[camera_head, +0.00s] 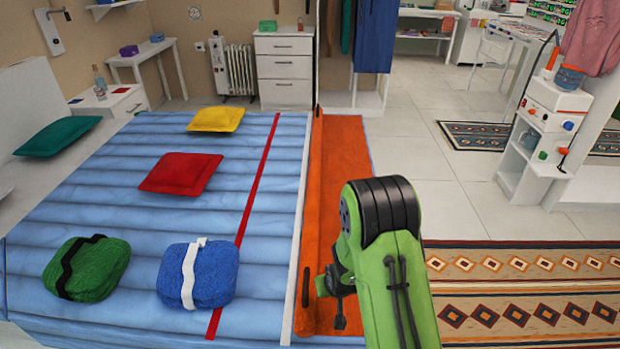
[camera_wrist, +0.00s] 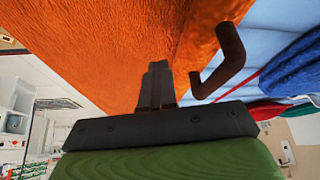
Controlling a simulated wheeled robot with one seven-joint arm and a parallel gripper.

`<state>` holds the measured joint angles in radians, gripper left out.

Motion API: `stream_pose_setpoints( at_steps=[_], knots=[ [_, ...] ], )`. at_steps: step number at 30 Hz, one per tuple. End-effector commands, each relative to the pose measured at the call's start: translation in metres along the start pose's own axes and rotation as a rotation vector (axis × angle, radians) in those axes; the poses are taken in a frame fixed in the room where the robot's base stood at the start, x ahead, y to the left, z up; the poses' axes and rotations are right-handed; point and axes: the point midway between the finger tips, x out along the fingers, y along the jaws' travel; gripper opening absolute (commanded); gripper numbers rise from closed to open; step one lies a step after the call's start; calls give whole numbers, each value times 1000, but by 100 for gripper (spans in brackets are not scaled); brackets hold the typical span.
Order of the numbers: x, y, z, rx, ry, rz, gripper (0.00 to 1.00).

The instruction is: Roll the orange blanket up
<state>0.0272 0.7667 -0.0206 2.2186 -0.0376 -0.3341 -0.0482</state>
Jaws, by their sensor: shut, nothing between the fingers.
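The orange blanket (camera_head: 345,150) lies along the right edge of the blue bed. Its left side forms a long thick roll (camera_head: 313,200) beside the white stripe, and a flat strip lies to the right of the roll. My gripper (camera_head: 325,288) is at the near end of the blanket, by the roll. In the wrist view my gripper (camera_wrist: 156,75) is shut and empty, with the orange cloth (camera_wrist: 90,45) right in front of the fingers. A dark brown bent handle (camera_wrist: 228,60) stands at the blanket's edge beside the fingers. My arm hides part of the near flat strip.
A red cushion (camera_head: 181,173), a yellow cushion (camera_head: 216,119), a green bundle (camera_head: 88,268) and a blue bundle (camera_head: 212,278) lie on the bed (camera_head: 110,200). A patterned rug (camera_head: 530,290) covers the floor at the right.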

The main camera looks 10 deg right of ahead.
Motion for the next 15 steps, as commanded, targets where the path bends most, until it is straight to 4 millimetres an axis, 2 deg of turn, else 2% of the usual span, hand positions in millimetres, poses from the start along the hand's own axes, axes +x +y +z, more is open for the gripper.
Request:
stream_pose_setpoints(
  at_steps=[8, 15],
  knots=[
    [0, 1, 0, 0, 1, 0, 0],
    [4, 17, -6, 2, 1, 1, 0]
  ],
)
